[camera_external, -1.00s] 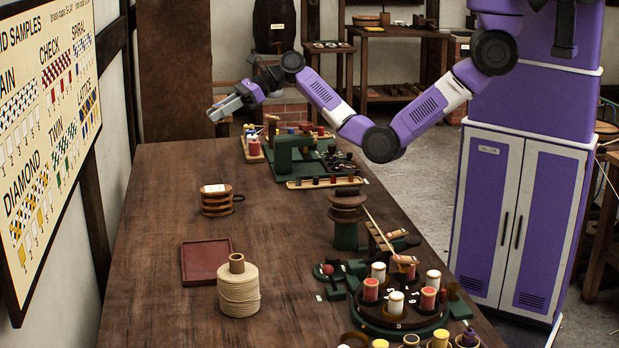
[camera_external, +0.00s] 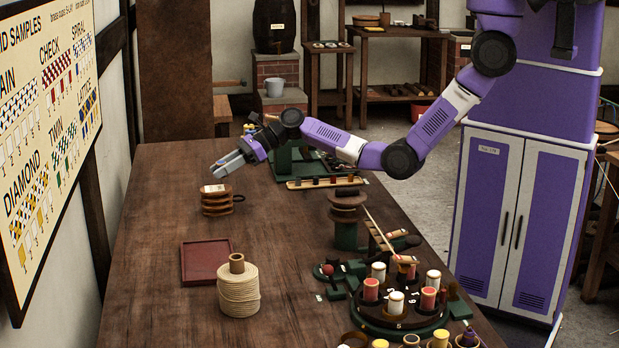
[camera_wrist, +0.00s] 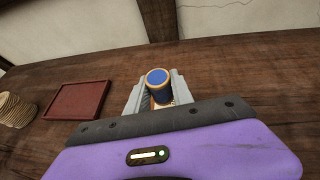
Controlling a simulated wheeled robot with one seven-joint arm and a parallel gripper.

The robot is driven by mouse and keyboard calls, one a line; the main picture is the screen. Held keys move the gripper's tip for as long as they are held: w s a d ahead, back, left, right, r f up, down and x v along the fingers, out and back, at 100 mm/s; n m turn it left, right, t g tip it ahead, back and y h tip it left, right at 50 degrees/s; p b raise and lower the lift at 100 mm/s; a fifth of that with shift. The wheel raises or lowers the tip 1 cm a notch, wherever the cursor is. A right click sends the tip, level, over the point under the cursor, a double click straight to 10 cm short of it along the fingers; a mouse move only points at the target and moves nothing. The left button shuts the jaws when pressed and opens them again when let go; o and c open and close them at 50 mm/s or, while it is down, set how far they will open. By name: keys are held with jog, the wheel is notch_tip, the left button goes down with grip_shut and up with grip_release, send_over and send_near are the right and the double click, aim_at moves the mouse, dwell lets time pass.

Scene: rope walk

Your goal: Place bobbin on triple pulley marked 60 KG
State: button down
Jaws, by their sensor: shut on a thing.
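The triple pulley (camera_external: 217,203) is a stack of brown wooden discs with a pale label on top, standing on the table left of the middle. The label is too small to read. My gripper (camera_external: 220,169) is just above it in the external view. In the wrist view my gripper (camera_wrist: 156,90) is shut on a blue bobbin (camera_wrist: 158,77), held between the grey fingers. The bobbin is hard to make out in the external view. A small tan and pale patch shows between the fingers below the blue; I cannot tell whether it is bobbin or pulley.
A red tray (camera_external: 184,264) and a coil of pale rope (camera_external: 238,293) lie nearer the camera. It also shows at left in the wrist view (camera_wrist: 14,113). The table left of the pulley is clear.

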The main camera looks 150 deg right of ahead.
jog(key=shift+f, duration=1.5)
jog(key=shift+f, duration=0.15)
jog(key=c, duration=1.1)
grip_release()
jog(key=shift+r, duration=0.2)
jog(key=v, duration=1.2)
jog(key=shift+f+p, duration=0.1)
jog(key=shift+p, duration=0.2)
